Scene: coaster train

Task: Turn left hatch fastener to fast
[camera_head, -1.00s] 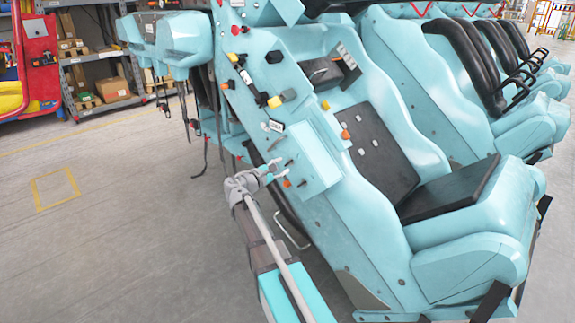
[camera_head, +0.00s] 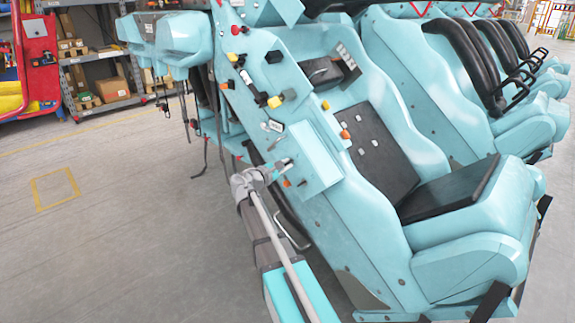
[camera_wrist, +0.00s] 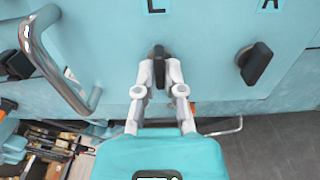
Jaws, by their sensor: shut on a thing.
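The left hatch fastener is a small black knob (camera_wrist: 158,53) below a letter L on the light blue panel in the wrist view. It stands nearly upright in the picture. My gripper (camera_wrist: 159,72) is shut on it, one grey finger on each side, partly hiding it. A second black fastener (camera_wrist: 257,65) sits to the right, tilted with its top to the right, clear of the fingers. In the head view, my gripper (camera_head: 284,164) is at the hatch panel (camera_head: 322,180) on the side of the train; the left fastener is too small and covered to make out there.
A bent metal handle (camera_wrist: 50,62) projects from the panel left of my gripper. The black-cushioned seat (camera_head: 450,188) rises right of the panel in the head view. Open grey floor (camera_head: 120,230) lies to the left, with shelves (camera_head: 100,70) behind.

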